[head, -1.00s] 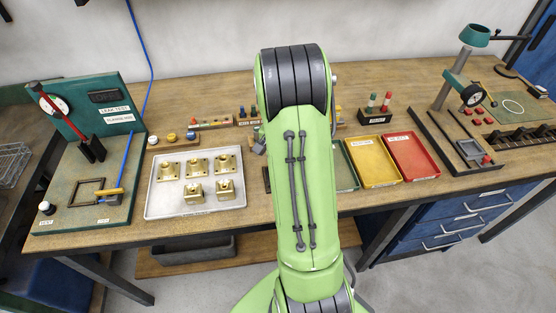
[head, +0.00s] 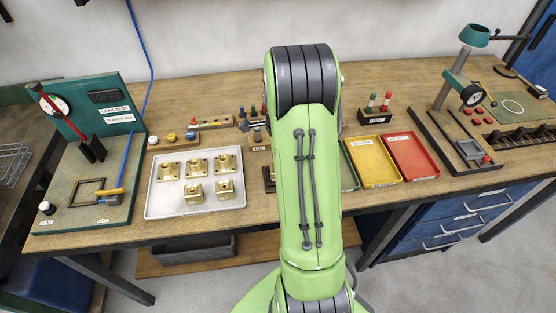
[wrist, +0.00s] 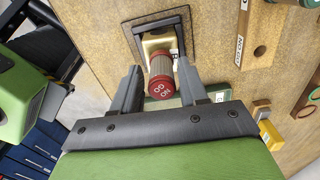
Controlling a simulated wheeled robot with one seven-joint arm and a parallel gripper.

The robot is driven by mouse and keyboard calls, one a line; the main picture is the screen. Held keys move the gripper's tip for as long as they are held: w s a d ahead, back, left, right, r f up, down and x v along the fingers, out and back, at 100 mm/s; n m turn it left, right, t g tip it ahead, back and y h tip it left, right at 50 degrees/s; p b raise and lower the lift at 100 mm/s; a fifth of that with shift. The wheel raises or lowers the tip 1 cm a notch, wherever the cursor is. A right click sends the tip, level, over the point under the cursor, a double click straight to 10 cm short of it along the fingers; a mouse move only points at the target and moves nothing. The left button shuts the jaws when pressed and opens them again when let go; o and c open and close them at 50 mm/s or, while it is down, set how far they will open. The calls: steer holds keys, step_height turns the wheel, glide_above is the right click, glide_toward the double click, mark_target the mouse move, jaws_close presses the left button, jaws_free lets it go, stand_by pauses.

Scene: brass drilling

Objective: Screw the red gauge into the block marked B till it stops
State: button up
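The red gauge (wrist: 163,88), a ribbed cylinder with GO and NO on its end face, shows in the wrist view. It is in line with a brass block (wrist: 154,43) in a dark square frame (wrist: 181,34); how deep it sits cannot be seen. My gripper (wrist: 161,80) has one finger on each side of the gauge, with narrow gaps showing, so it looks open around it. No letter B is readable on this block. In the head view my green arm hides the gripper and gauge. Several brass blocks (head: 196,167) sit in the white tray (head: 157,207).
Green, yellow (head: 373,183) and red (head: 433,163) trays lie right of my arm. The leak test stand (head: 115,140) is at the left, and a gauge stand (head: 425,125) at the right. Small coloured parts stand along the back. The bench front right of the white tray is clear.

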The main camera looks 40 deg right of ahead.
steer(key=n, duration=0.6)
steer(key=shift+w, duration=0.1)
steer(key=n, duration=0.6)
steer(key=shift+n, duration=0.4)
steer(key=c, duration=0.7)
steer(key=shift+c, duration=0.3)
steer(key=m, duration=0.6)
jaws_close()
steer(key=m, duration=0.6)
steer(key=shift+f+m, duration=0.1)
steer(key=shift+m, duration=0.3)
